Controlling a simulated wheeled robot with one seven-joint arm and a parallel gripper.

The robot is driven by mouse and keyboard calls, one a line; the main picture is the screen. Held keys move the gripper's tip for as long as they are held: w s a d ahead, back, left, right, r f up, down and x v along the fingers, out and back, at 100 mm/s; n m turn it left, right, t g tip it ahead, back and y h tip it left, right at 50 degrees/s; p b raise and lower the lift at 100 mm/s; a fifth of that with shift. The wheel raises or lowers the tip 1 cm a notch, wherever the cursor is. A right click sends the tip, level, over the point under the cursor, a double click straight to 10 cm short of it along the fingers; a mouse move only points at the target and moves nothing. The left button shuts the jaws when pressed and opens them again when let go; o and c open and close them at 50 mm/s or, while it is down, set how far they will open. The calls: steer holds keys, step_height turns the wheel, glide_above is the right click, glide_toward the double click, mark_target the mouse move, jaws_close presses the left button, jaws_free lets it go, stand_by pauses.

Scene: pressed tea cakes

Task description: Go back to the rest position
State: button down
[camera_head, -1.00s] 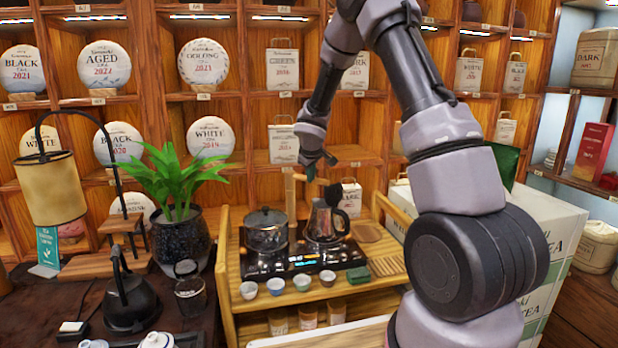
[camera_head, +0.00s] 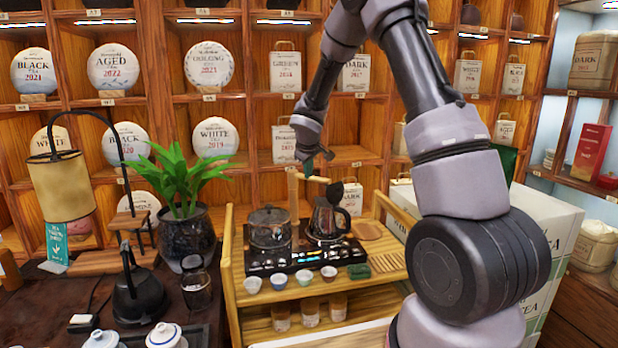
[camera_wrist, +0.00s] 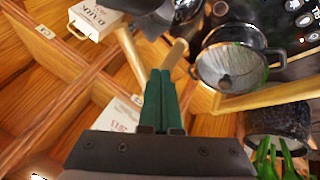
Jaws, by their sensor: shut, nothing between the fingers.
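My gripper (camera_head: 309,172) hangs at the end of my bent arm, in front of the wooden shelving. It is above the back of the tea stand, over the gap between the glass pot and the dark kettle. In the wrist view the two green fingers of my gripper (camera_wrist: 160,80) lie together with nothing between them. The dark kettle (camera_head: 326,218) and the lidded glass pot (camera_head: 268,230) stand on the black hob below. The pot also shows in the wrist view (camera_wrist: 232,68), beyond the fingertips.
A potted plant (camera_head: 188,240) and black iron kettle (camera_head: 138,295) stand left. White boxes (camera_head: 540,240) are stacked right. Shelves (camera_head: 250,97) with tea cakes rise behind.

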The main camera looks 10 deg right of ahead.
steer(key=s+d+r+m, duration=0.2)
steer(key=s+r+m, duration=0.1)
steer(key=s+r, duration=0.65)
steer(key=s+d+r+m, duration=0.2)
steer(key=s+r, duration=0.7)
steer(key=s, duration=0.1)
steer(key=s+a+r+m+y, duration=0.1)
steer(key=s+r+m+y, duration=0.1)
steer(key=s, duration=0.8)
steer(key=s+a+r+m+y, duration=0.1)
steer(key=s+m, duration=0.2)
steer(key=s, duration=0.7)
steer(key=shift+s+r+m+y, duration=0.15)
steer(key=shift+r+m+y, duration=0.15)
steer(key=shift+r+y, duration=0.1)
